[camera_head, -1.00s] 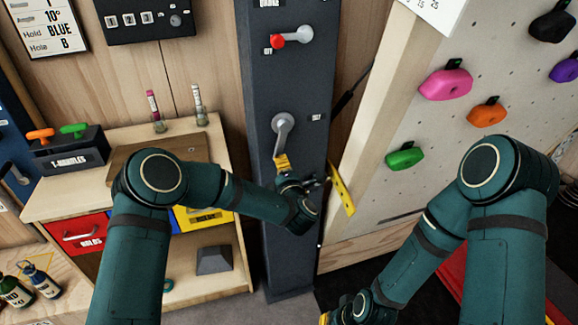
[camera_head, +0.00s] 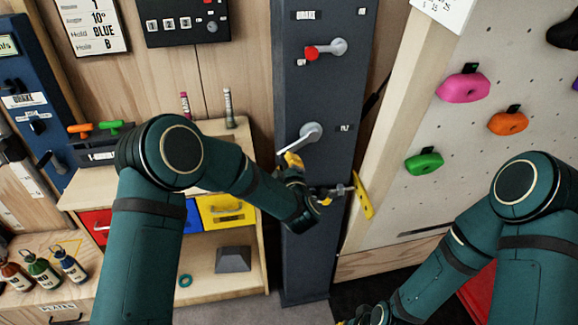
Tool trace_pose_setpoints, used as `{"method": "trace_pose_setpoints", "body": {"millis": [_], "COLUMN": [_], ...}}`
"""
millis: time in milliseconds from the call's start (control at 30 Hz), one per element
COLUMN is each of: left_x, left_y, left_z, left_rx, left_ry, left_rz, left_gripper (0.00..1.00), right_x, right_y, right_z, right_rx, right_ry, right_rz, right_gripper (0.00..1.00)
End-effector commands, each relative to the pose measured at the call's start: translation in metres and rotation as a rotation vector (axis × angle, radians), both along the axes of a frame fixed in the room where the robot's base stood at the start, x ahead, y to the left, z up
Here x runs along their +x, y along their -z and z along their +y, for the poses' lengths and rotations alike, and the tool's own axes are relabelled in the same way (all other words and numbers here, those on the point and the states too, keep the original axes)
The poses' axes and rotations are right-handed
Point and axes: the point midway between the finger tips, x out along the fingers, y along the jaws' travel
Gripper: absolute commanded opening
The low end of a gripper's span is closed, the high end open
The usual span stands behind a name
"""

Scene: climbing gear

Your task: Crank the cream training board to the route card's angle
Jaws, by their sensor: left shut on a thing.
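The cream training board (camera_head: 455,130) leans at the right, with pink, orange and green holds. The route card (camera_head: 92,22) hangs at top left and reads 10°, BLUE and B. A grey crank (camera_head: 310,132) sits on the dark column (camera_head: 312,95), its arm pointing down and left. My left gripper (camera_head: 291,158), with yellow fingertips, is shut at the crank's outer end; the grip is partly hidden. A yellow angle strip (camera_head: 362,196) stands by the board's edge near a small pointer; its marks are unreadable. My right gripper (camera_head: 358,318) is mostly cut off at the bottom edge.
A brake lever with a red knob (camera_head: 312,53) is above the crank. A wooden cabinet (camera_head: 262,245) with coloured drawers stands left of the column. Bottles (camera_head: 42,270) stand on a lower shelf at far left. A black control panel (camera_head: 182,20) is on the wall.

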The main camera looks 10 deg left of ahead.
Motion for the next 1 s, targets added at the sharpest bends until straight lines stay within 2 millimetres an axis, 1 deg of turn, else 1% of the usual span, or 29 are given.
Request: {"method": "trace_pose_setpoints", "body": {"millis": [33, 533, 567, 600, 633, 667, 1000], "left_x": [-0.0005, -0.0005, -0.0005, -0.0005, -0.0005, -0.0006, -0.0030], "left_y": [0.0017, -0.0012, -0.0013, -0.0014, -0.0015, -0.0016, -0.0020], "left_z": [0.0029, 0.0035, 0.0035, 0.0033, 0.0032, 0.0030, 0.0001], "left_rx": [0.011, 0.027, 0.027, 0.026, 0.026, 0.026, 0.025], "left_ry": [-0.005, -0.005, -0.005, -0.005, -0.004, -0.004, 0.000], "left_rz": [0.008, 0.010, 0.010, 0.010, 0.009, 0.009, 0.009], "left_gripper": [0.00, 0.00, 0.33, 0.47, 0.58, 0.60, 0.60], "right_x": [-0.0002, -0.0003, -0.0003, -0.0003, -0.0003, -0.0003, -0.0002], "right_y": [-0.0003, -0.0006, -0.0006, -0.0006, -0.0006, -0.0006, -0.0007], "right_z": [0.0000, 0.0000, 0.0000, 0.0000, 0.0000, 0.0000, 0.0001], "right_rx": [0.000, 0.000, 0.000, 0.000, 0.000, 0.000, 0.000], "right_ry": [0.000, 0.000, 0.000, 0.000, 0.000, 0.000, 0.000], "right_rz": [0.000, 0.001, 0.001, 0.001, 0.001, 0.001, 0.000], "right_gripper": [0.00, 0.00, 0.00, 0.00, 0.00, 0.00, 0.00]}}
